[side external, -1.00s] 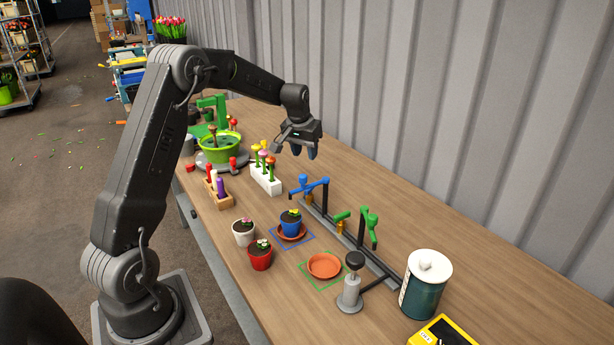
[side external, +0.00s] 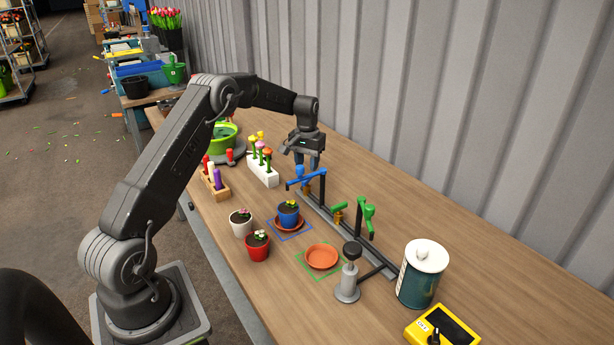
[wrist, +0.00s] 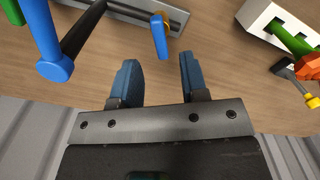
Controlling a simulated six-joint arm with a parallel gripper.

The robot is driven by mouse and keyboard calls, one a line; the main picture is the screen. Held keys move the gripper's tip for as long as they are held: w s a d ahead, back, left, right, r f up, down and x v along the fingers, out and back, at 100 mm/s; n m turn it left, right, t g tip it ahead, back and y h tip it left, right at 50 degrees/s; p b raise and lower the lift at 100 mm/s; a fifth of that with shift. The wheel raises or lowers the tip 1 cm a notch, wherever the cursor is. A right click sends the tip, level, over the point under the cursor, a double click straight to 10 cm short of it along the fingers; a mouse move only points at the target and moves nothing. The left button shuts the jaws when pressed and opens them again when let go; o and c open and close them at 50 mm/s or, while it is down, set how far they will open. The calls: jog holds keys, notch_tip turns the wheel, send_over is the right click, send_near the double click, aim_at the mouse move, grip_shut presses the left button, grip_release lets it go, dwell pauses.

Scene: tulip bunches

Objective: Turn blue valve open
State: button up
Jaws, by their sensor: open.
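The blue valve handle (side external: 300,172) stands by the blue spout pipe (side external: 308,181) on the grey rail at the back of the table. In the wrist view the blue handle (wrist: 159,38) shows on a brass-coloured body, beyond and roughly between my fingertips, with the blue pipe (wrist: 50,40) to the left. My gripper (side external: 307,160) hangs just behind and above the blue valve, fingers pointing down. In the wrist view my gripper (wrist: 160,68) is open with nothing between its blue fingers. I see no contact with the handle.
A green valve handle (side external: 340,207) and green spout (side external: 368,213) stand farther along the rail. A white block with flowers (side external: 263,175) is left of my gripper. A blue pot (side external: 288,213) sits in front of the valve. Bare table lies behind the rail.

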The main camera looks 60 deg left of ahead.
notch_tip(320, 180, down, 5)
jog(key=shift+r, duration=0.1)
dwell(0.3)
grip_shut()
